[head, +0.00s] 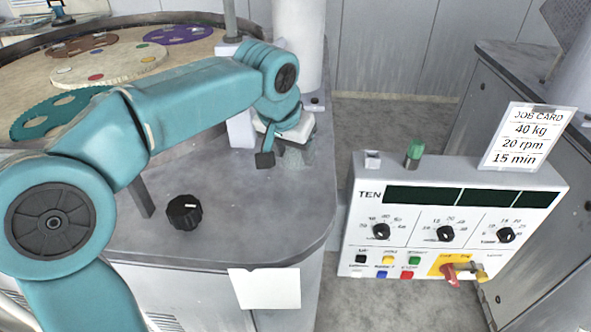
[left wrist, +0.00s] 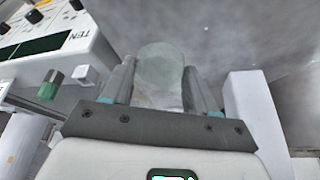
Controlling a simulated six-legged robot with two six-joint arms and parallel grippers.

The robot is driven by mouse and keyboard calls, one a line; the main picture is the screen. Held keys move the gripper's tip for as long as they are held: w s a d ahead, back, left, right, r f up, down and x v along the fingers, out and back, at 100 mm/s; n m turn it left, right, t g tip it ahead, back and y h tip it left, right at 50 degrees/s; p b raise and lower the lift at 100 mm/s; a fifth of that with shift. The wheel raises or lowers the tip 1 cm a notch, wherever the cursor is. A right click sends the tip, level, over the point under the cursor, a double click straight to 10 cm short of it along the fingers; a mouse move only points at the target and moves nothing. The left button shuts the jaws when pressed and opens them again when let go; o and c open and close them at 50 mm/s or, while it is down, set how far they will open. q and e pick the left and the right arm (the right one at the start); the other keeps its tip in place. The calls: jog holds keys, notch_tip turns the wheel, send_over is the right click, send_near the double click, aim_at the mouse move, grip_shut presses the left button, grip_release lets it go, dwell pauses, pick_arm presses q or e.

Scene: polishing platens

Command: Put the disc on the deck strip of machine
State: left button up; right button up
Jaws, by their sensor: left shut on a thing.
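A pale, translucent greenish disc (left wrist: 160,66) sits between the fingers of my left gripper (left wrist: 160,88) in the left wrist view. In the head view my left gripper (head: 280,152) points down over the right part of the machine's grey deck strip (head: 245,210). The disc (head: 299,153) shows there faintly beside the fingers, partly hidden. The left gripper is shut on the disc. I cannot tell whether the disc touches the deck. My right gripper is in neither view.
A black knob (head: 184,212) stands on the deck. The round platen (head: 30,85) with carriers lies behind my left arm. A white column (head: 298,50) rises behind the gripper. A control panel (head: 450,215) with a job card (head: 520,137) stands to the right.

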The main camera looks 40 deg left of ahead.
aim_at(291, 161)
pick_arm(q)
notch_tip(291, 161, down, 4)
jog(key=shift+s+b, duration=0.1)
jog(key=shift+b, duration=0.35)
jog(key=shift+f, duration=0.15)
jog(key=shift+d, duration=0.1)
jog(key=shift+f, duration=0.15)
jog(key=o, duration=1.1)
